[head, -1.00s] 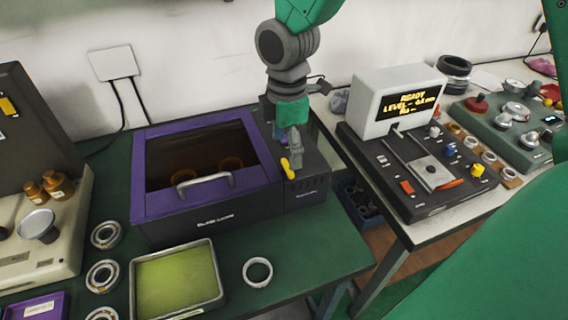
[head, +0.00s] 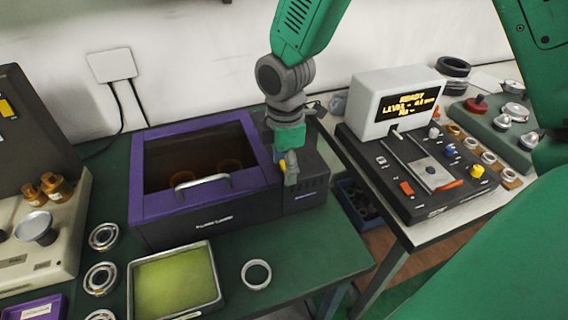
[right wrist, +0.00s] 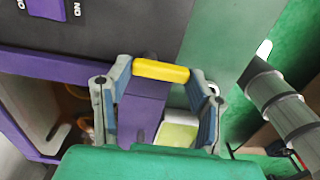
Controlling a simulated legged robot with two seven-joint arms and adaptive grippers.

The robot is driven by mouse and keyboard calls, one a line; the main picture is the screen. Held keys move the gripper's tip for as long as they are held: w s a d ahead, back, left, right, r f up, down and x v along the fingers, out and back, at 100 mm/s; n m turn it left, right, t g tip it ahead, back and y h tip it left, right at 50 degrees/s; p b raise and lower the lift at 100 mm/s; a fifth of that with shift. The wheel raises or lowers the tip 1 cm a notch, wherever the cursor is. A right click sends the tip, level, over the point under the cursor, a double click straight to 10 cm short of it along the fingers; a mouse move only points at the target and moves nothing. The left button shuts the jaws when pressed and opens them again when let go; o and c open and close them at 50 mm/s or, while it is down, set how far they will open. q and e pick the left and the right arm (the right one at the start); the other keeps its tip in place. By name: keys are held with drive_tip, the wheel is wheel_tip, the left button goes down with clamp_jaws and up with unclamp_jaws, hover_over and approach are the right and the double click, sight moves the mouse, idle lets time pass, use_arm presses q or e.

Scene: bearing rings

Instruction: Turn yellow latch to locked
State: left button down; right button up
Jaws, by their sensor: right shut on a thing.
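The yellow latch (right wrist: 161,70) sits on the right part of a purple and dark grey machine (head: 192,220). In the right wrist view it lies crosswise between my two fingertips. In the head view only a small bit of the latch (head: 282,165) shows, the rest hidden by my fingers. My right gripper (head: 290,170) points down at the machine's right front; in the right wrist view the gripper (right wrist: 160,76) is shut on the latch, one finger at each end. My left gripper is not in view.
The machine's window frame carries a grey handle (head: 203,181). A tray with a green pad (head: 176,283) and a loose ring (head: 256,274) lie in front. A grey control box (head: 420,165) with a lit display (head: 408,103) stands to the right, across a gap.

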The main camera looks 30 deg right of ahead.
drive_tip(key=shift+d, duration=0.2)
drive_tip(key=m+p, duration=0.4)
drive_tip(key=shift+a+r, duration=0.1)
drive_tip(key=shift+a, duration=0.05)
drive_tip(key=m+p, duration=0.1)
drive_tip(key=m, duration=0.1)
drive_tip(key=m+p, duration=0.2)
drive_tip(key=shift+w+a+m, duration=0.15)
drive_tip(key=shift+m, duration=0.15)
drive_tip(key=m+p, duration=0.2)
drive_tip(key=m, duration=0.2)
drive_tip(key=shift+w+a, duration=0.1)
drive_tip(key=shift+w, duration=0.05)
drive_tip(key=m, duration=0.1)
drive_tip(key=m+p, duration=0.1)
drive_tip(key=m, duration=0.1)
drive_tip(key=m+p, duration=0.1)
drive_tip(key=m, duration=0.1)
drive_tip(key=shift+w+f, duration=0.2)
drive_tip(key=shift+f, duration=0.05)
drive_tip(key=shift+m, duration=0.4)
drive_tip(key=o, duration=1.2)
drive_tip(key=shift+c, duration=0.2)
drive_tip(key=shift+w+r, duration=0.1)
drive_tip(key=shift+w, duration=0.05)
